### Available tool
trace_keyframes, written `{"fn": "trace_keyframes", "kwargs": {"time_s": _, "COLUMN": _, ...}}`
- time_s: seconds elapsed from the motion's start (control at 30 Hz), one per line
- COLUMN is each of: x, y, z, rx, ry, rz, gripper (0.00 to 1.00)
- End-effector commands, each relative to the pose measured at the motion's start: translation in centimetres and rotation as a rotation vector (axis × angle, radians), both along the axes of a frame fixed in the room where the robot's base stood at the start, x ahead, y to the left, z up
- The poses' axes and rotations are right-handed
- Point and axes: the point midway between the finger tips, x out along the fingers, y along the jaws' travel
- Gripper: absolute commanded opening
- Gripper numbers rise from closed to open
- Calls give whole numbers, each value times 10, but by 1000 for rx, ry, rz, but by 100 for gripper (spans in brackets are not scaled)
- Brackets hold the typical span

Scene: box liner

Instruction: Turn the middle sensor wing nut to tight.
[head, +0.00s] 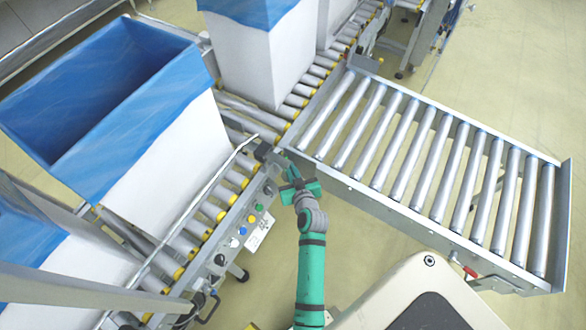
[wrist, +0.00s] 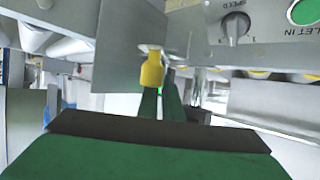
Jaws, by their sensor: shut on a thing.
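My gripper (head: 290,170) reaches up to the side rail of the roller conveyor, just right of the button panel, in the head view. In the wrist view its two green fingers (wrist: 162,104) run away from me and are close together, shut on a small part under the grey bracket. I take that part to be the middle sensor wing nut, but it is hidden at the fingertips, so its angle cannot be told. A yellow cylindrical fitting (wrist: 152,72) hangs from the bracket in front of the fingertips and partly covers them.
A grey bracket plate (wrist: 125,50) stands close on the left in the wrist view. A speed knob (wrist: 235,27) and a green button (wrist: 305,12) are at upper right. In the head view, a side roller table (head: 430,165) lies right of my arm; blue-lined boxes (head: 165,150) stand left.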

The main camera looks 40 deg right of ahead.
Motion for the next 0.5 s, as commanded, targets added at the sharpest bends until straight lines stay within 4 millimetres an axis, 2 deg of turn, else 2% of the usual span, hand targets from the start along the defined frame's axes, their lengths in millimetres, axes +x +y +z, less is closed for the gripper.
{"fn": "trace_keyframes", "kwargs": {"time_s": 0.17, "x": -3, "y": -4, "z": -1, "rx": -2, "ry": 2, "rz": -8, "gripper": 0}}
{"fn": "trace_keyframes", "kwargs": {"time_s": 0.2, "x": -3, "y": -4, "z": 0, "rx": -2, "ry": 1, "rz": -9, "gripper": 15}}
{"fn": "trace_keyframes", "kwargs": {"time_s": 0.23, "x": -3, "y": -4, "z": 0, "rx": -2, "ry": 1, "rz": -8, "gripper": 22}}
{"fn": "trace_keyframes", "kwargs": {"time_s": 0.27, "x": -3, "y": -4, "z": 0, "rx": -2, "ry": 1, "rz": -8, "gripper": 24}}
{"fn": "trace_keyframes", "kwargs": {"time_s": 0.5, "x": -2, "y": -2, "z": 0, "rx": 0, "ry": 0, "rz": -3, "gripper": 24}}
